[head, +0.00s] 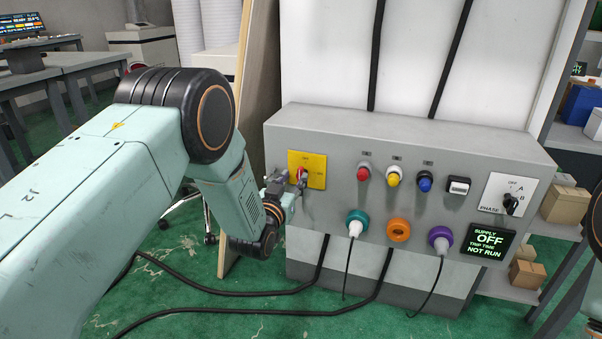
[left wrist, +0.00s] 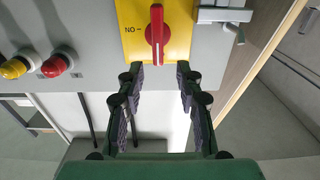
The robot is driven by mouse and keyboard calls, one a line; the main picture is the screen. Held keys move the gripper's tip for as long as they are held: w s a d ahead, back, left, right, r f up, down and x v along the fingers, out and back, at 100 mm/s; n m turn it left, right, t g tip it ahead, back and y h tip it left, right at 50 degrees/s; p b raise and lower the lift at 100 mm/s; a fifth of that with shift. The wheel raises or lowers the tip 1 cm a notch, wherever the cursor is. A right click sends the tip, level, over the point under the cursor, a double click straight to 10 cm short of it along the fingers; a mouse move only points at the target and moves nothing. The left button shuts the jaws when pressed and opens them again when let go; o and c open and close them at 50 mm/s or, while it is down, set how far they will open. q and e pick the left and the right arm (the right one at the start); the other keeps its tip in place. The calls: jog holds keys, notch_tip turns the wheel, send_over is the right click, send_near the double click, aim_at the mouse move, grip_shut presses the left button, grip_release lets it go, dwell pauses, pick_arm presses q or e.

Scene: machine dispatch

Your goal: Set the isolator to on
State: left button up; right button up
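The isolator is a yellow plate (head: 317,168) with a red rotary handle (head: 300,174) at the left of the grey panel's front. The left wrist view shows the yellow plate (left wrist: 180,45) turned over, with an ON mark reading upside down. The red handle (left wrist: 157,30) stands vertical there, its white line towards the fingertips. My left gripper (head: 291,182) is in front of the plate and partly hides it. In the left wrist view its two fingers (left wrist: 160,73) are apart with nothing between them, the handle's end just beyond or at the tips. My right gripper is out of view.
A grey metal fitting (left wrist: 222,15) sits beside the plate. The panel (head: 340,215) also carries lamps, coloured sockets, a phase switch (head: 510,203) and a display (head: 487,242) reading SUPPLY OFF, NOT RUN. A wooden board edge (head: 230,245) stands left of the panel. Black cables (head: 250,292) cross the green floor.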

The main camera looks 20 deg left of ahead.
aim_at(299, 172)
pick_arm(q)
jog(key=w, duration=0.2)
jog(key=w+b, duration=0.1)
jog(key=w, duration=0.1)
jog(key=shift+d+f, duration=0.1)
jog(key=shift+d, duration=0.15)
jog(key=shift+w+a+b, duration=0.2)
jog(key=shift+w+b, duration=0.15)
jog(key=shift+w, duration=0.35)
jog(key=shift+w+d, duration=0.1)
jog(key=shift+d, duration=0.05)
jog(key=shift+c, duration=0.3)
jog(key=shift+c, duration=0.6)
grip_shut()
